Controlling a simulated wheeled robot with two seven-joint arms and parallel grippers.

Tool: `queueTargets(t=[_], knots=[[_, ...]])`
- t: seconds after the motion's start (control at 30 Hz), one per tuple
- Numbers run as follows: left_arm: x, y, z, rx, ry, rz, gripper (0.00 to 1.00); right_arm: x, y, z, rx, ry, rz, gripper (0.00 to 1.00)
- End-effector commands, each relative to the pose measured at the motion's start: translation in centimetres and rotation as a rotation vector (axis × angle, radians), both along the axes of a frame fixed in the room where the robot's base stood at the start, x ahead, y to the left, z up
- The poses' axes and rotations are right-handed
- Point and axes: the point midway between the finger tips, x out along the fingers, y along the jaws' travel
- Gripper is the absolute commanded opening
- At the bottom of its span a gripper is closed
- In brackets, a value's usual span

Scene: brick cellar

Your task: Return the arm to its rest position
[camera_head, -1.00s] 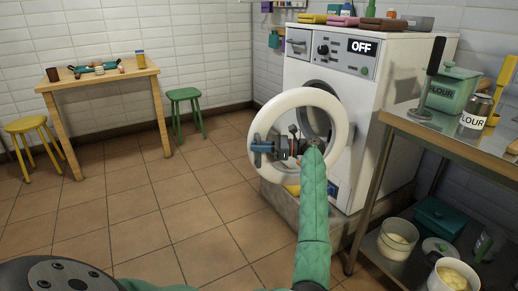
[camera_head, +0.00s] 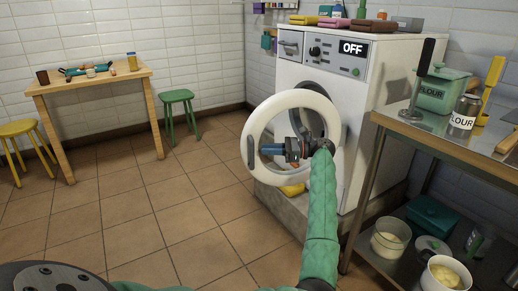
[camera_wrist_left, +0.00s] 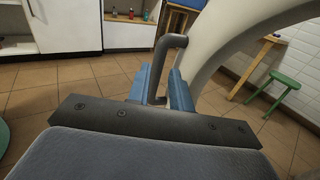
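The washing machine (camera_head: 310,110) stands with its round white door (camera_head: 262,118) swung open towards the left. A dark bar handle (camera_head: 250,151) sits on the door's left rim. It also shows in the wrist view (camera_wrist_left: 160,65). My left gripper (camera_head: 268,149) has blue fingers and is by the handle, in front of the door opening. In the wrist view the fingers of my left gripper (camera_wrist_left: 161,88) stand apart, with the handle seen between them. I cannot tell whether they touch it. My left arm (camera_head: 320,215), in a green sleeve, reaches up from the bottom. My right gripper is out of view.
A metal shelf table (camera_head: 440,150) stands close to the right of my arm, with a flour can (camera_head: 464,115) and a green tin (camera_head: 440,90) on top. A wooden table (camera_head: 95,80) and green stool (camera_head: 176,97) are at the back left. The tiled floor (camera_head: 150,215) between is clear.

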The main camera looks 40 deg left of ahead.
Motion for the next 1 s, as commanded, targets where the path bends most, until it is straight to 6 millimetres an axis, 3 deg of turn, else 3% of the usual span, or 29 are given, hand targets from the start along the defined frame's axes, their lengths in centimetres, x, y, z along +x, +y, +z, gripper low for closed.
queueTargets(t=[0.2, 0.77, 0.87, 1.0], knots=[[0.9, -1.3, 0.1, 0.002, -0.001, 0.001, 0.21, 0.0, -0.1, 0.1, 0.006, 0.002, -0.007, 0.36], [0.8, -1.3, 0.1, 0.005, 0.002, 0.0, 0.21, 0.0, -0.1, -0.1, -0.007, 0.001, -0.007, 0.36], [0.1, -1.3, 0.4, 0.033, 0.028, -0.007, 0.21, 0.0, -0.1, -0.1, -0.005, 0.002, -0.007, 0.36], [-2.2, -1.8, 2.2, 0.138, 0.118, -0.019, 0.21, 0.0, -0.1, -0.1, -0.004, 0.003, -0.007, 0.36]])
